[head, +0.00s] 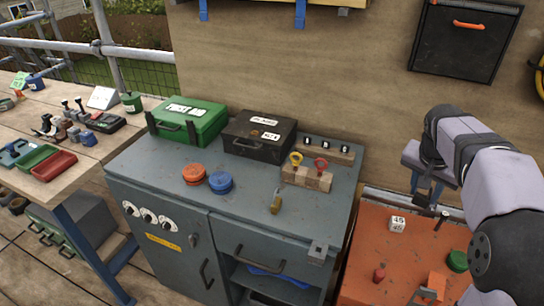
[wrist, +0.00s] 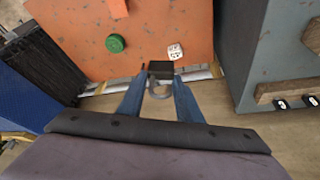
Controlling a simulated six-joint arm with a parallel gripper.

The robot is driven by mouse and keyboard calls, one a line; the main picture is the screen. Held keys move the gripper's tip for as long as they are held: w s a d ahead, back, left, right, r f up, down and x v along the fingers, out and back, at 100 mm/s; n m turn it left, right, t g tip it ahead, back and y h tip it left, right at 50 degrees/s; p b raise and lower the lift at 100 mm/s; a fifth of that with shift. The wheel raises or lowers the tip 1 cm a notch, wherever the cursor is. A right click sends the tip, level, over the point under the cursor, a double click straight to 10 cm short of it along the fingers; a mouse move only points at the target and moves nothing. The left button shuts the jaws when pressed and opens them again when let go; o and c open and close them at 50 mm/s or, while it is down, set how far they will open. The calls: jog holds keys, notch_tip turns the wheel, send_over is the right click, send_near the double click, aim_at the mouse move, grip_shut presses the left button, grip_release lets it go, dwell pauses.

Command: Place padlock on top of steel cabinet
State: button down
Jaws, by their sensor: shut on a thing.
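My gripper (head: 424,190) is over the back of the orange worktop, right of the steel cabinet. In the wrist view my gripper (wrist: 159,88) is shut on a padlock with a black body (wrist: 160,68) and a grey curved shackle between the blue fingers. In the head view I cannot clearly make out the held padlock. The grey-blue steel cabinet (head: 135,170) stands in the middle; its side shows at the right of the wrist view (wrist: 252,60). A brass-coloured padlock-like piece (head: 276,203) sits near the cabinet top's front edge.
On the cabinet top are a green case (head: 190,122), a black case (head: 258,138), orange (head: 194,174) and blue (head: 220,182) discs, and a wooden block (head: 307,178) with eyebolts. The orange worktop (head: 365,265) holds a white cube (head: 397,224) and green cap (head: 457,261).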

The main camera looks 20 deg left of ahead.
jog(key=r, duration=1.2)
jog(key=shift+a+p, duration=0.35)
jog(key=shift+p, duration=0.05)
jog(key=s+a+m+g+h+p, duration=0.1)
jog(key=s+a+m+g+p, duration=0.1)
jog(key=s+a+m+p, duration=0.45)
jog(key=s+a+m+g+h+p, duration=0.1)
jog(key=a+m+p, duration=0.3)
jog(key=a, duration=0.5)
jog(key=s+a+m+g+h+p, duration=0.1)
jog(key=s+a+m+g+p, duration=0.1)
jog(key=s+a+m+p, duration=0.35)
jog(key=shift+n+y, duration=0.3)
jog(key=shift+n, duration=0.2)
jog(key=shift+w+a+f+p, duration=0.25)
jog(key=shift+f+p, duration=0.5)
jog(key=shift+f, duration=1.85)
jog(key=shift+w+a+f+p, duration=0.15)
jog(key=shift+a+f+p, duration=0.4)
jog(key=shift+f, duration=2)
jog(key=shift+w+a+f+p, duration=0.2)
jog(key=shift+f+p, duration=0.7)
jog(key=shift+f, duration=1.7)
jog(key=shift+f, duration=0.15)
jog(key=c, duration=1.3)
grip_release()
jog(key=shift+o, duration=0.2)
